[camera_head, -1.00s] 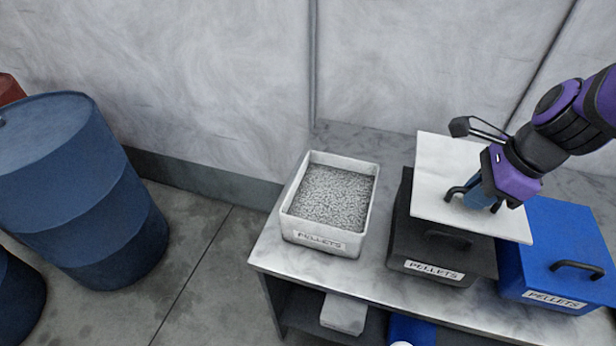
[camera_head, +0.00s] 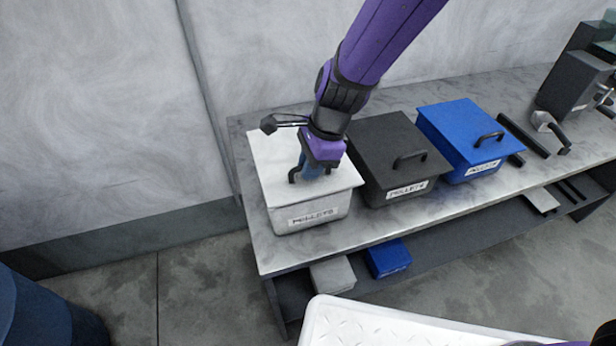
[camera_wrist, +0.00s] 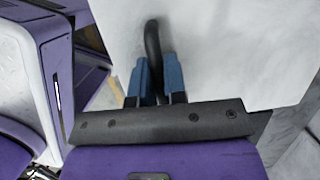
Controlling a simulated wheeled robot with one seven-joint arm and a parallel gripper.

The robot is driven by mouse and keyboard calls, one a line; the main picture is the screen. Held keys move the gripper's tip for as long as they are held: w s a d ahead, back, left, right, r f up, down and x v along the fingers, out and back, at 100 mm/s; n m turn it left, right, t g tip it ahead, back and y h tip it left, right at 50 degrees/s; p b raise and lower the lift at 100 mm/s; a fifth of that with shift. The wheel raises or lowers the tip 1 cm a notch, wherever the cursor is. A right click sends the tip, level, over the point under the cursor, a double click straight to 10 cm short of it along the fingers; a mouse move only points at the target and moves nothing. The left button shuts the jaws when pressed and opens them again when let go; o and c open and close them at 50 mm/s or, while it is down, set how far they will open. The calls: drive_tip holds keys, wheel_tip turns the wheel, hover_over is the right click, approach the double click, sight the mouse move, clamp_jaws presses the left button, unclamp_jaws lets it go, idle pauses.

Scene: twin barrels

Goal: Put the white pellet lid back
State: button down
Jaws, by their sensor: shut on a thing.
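The white lid (camera_head: 277,157) lies over the white pellet bin (camera_head: 309,213) at the left of the bench and covers its opening. From this view I cannot tell whether it is fully seated. My gripper (camera_head: 312,170) is above the lid, shut on its dark handle. In the wrist view, the blue fingers of my gripper (camera_wrist: 157,80) are on both sides of the black handle (camera_wrist: 152,45), with the white lid (camera_wrist: 225,50) below. The pellets inside are hidden.
A black lidded bin (camera_head: 375,150) stands close to the right of the white one, then a blue lidded bin (camera_head: 462,130). The grey bench (camera_head: 400,215) has a lower shelf with small white (camera_head: 333,274) and blue (camera_head: 388,258) boxes. Dark equipment (camera_head: 575,85) stands far right.

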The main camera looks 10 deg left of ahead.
drive_tip(key=shift+f, duration=1.9)
drive_tip(key=c, duration=1.2)
unclamp_jaws()
drive_tip(key=shift+o, duration=0.2)
drive_tip(key=v, duration=1.1)
drive_tip(key=shift+w+d+r, duration=0.1)
drive_tip(key=shift+d+r, duration=0.1)
drive_tip(key=shift+r, duration=0.3)
